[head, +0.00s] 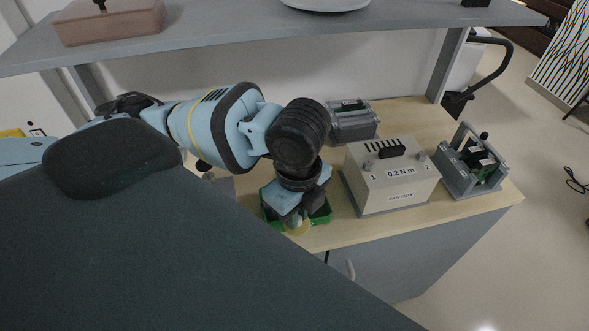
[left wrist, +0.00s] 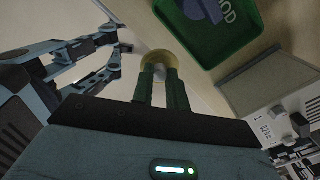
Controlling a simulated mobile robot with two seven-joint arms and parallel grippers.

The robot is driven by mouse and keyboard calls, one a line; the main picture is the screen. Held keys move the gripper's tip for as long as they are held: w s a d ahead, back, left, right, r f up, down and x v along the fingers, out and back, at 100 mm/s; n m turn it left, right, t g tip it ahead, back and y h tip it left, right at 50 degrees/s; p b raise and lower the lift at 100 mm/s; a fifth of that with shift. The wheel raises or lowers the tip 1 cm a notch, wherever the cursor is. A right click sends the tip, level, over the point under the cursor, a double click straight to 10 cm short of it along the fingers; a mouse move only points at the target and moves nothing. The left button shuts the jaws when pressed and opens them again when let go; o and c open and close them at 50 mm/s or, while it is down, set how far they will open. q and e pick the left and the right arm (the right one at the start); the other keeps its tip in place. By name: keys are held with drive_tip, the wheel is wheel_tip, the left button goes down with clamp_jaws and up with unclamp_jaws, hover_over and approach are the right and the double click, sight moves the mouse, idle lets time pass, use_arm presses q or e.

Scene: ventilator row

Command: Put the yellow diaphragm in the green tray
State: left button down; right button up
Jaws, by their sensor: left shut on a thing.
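The yellow diaphragm (left wrist: 158,62) is a round yellow piece with a pale middle, held between the fingertips of my left gripper (left wrist: 160,80), which is shut on it. In the head view the diaphragm (head: 299,229) shows only in part, under the left gripper (head: 300,218), at the tray's near rim. The green tray (head: 325,217) stands on the wooden top, largely hidden by my left wrist. In the left wrist view the tray (left wrist: 250,35) is up and right of the diaphragm, with a visible gap. My right gripper (left wrist: 115,52) shows at the left there, its fingers apart and empty.
A beige box marked 0.2 N m (head: 392,178) stands right of the tray. A grey fixture (head: 352,121) is behind, another fixture (head: 474,163) at the far right. A grey shelf (head: 240,27) overhangs the back, carrying a pinkish box (head: 110,20).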

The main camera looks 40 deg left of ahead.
use_arm(q)
drive_tip(key=w+a+m, duration=0.1)
drive_tip(key=w+m, duration=0.1)
drive_tip(key=w, duration=0.1)
drive_tip(key=w+a+f+m, duration=0.1)
drive_tip(key=w+a+m, duration=0.1)
drive_tip(key=w, duration=0.2)
drive_tip(key=w+a+f+m+b, duration=0.1)
drive_tip(key=w+a+m, duration=0.1)
drive_tip(key=w, duration=0.2)
drive_tip(key=shift+a+f+m, duration=0.1)
drive_tip(key=shift+f+m, duration=0.05)
drive_tip(key=shift+m, duration=0.15)
drive_tip(key=shift+w+a+f, duration=0.1)
drive_tip(key=shift+w+f, duration=0.1)
drive_tip(key=shift+f, duration=1.55)
use_arm(e)
drive_tip(key=shift+s+a+f+g, duration=0.2)
drive_tip(key=shift+s+f+g, duration=0.1)
drive_tip(key=shift+s+f, duration=0.45)
use_arm(q)
drive_tip(key=shift+f, duration=0.6)
use_arm(e)
drive_tip(key=shift+w+d, duration=0.1)
drive_tip(key=shift+d, duration=0.05)
use_arm(q)
drive_tip(key=c, duration=1.4)
unclamp_jaws()
